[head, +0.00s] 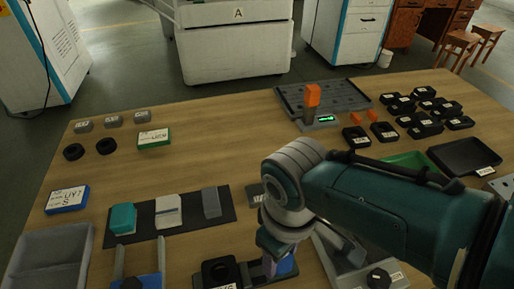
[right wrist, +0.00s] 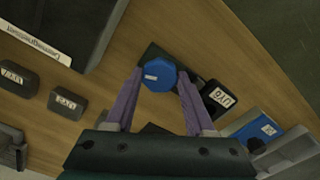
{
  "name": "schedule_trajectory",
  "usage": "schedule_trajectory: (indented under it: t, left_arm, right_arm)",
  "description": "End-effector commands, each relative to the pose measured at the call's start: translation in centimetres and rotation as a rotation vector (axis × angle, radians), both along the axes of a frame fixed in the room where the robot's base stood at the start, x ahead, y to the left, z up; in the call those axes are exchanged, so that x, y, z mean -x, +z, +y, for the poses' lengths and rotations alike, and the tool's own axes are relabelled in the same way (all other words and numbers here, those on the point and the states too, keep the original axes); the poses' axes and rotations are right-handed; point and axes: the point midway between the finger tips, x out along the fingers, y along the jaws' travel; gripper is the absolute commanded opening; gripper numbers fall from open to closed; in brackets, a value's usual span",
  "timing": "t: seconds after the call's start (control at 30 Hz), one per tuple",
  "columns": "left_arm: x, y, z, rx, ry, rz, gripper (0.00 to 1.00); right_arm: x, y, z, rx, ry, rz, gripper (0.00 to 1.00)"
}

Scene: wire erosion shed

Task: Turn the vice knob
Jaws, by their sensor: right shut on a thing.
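A blue many-sided knob (right wrist: 158,76) with a small white label shows in the right wrist view, on a dark base. My right gripper (right wrist: 160,74) is shut on it, with one purple finger on each side. In the head view my right gripper (head: 268,262) points down at the front edge, and part of the blue knob (head: 287,263) shows beside its finger. The rest of the knob and its mount are hidden by my arm and the frame edge.
A black labelled block (head: 220,270) stands close left of the gripper. A dark mat (head: 185,217) holds several blocks. A green tray (head: 408,160) lies beyond my right arm. The table's middle is clear.

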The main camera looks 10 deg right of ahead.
Motion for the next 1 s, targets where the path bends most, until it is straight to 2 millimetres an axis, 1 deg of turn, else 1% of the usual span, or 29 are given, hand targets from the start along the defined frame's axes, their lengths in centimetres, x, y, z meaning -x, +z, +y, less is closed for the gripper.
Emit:
schedule_trajectory:
  t: [0.7, 1.0]
  left_arm:
    - [0.03, 0.17, 0.03, -0.001, -0.001, 0.001, 0.50]
    - [0.02, 0.08, 0.03, -0.001, -0.001, 0.001, 0.50]
  right_arm:
    - [-0.08, -0.05, -0.08, 0.001, 0.680, -0.002, 0.00]
    - [-0.09, -0.07, -0.09, 0.001, 0.945, -0.001, 0.00]
